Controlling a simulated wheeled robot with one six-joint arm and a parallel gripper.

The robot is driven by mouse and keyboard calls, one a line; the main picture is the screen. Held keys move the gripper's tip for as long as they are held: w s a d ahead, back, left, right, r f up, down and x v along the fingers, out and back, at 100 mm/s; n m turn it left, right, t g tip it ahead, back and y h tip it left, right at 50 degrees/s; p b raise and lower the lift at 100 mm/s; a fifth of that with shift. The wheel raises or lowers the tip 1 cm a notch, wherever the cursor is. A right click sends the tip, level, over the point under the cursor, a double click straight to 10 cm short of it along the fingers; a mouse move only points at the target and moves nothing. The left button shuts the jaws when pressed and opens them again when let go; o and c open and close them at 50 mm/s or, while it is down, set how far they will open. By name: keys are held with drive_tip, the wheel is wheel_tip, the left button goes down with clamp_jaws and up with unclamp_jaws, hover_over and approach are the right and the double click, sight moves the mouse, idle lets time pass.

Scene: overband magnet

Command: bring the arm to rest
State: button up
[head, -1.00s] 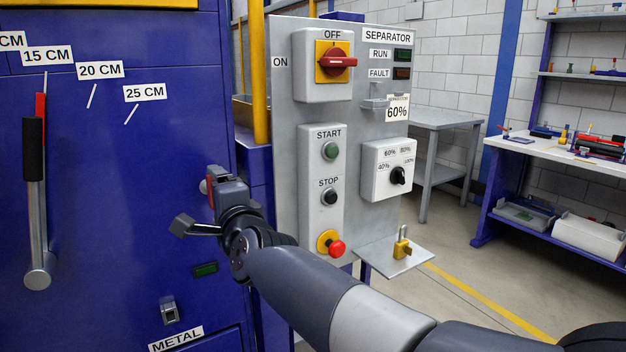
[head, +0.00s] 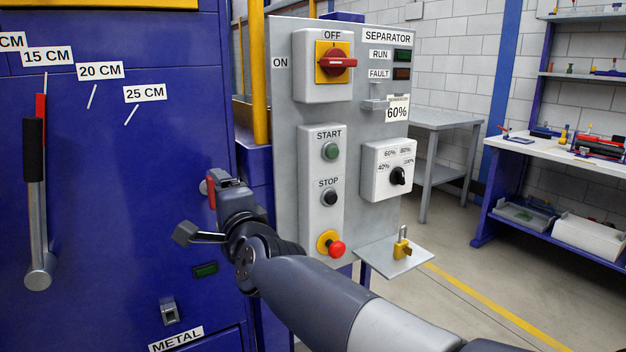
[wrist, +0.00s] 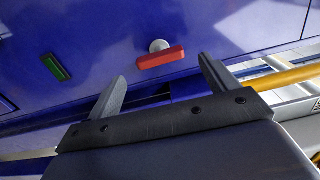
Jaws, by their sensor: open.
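My gripper (wrist: 160,90) is open and empty in the wrist view, its two fingers spread apart. Ahead of them is a red handle (wrist: 161,58) on a pale round stem, fixed to the blue machine panel; the fingers appear apart from it. In the head view my arm reaches in from the lower right to the blue panel (head: 100,200), and the red handle (head: 211,191) shows just behind the wrist.
A grey control board (head: 363,140) with a red rotary switch (head: 337,63), buttons and a dial stands right of my wrist. A small shelf (head: 388,257) with a yellow padlock (head: 402,246) juts out close to my forearm. A long lever (head: 35,200) is at left. Open floor lies right.

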drive_tip(key=w+n+p, duration=0.1)
drive_tip(key=n+p, duration=0.5)
drive_tip(key=p, duration=0.1)
drive_tip(key=w+a+n+p, duration=0.1)
drive_tip(key=n+p, duration=0.5)
drive_tip(key=p, duration=0.2)
drive_tip(key=w+a+n+p, duration=0.1)
drive_tip(key=n+p, duration=0.4)
drive_tip(key=p, duration=0.3)
drive_tip(key=shift+w+a+r+n, duration=0.15)
drive_tip(key=shift+r+n, duration=0.1)
drive_tip(key=shift+n, duration=0.15)
idle(0.5)
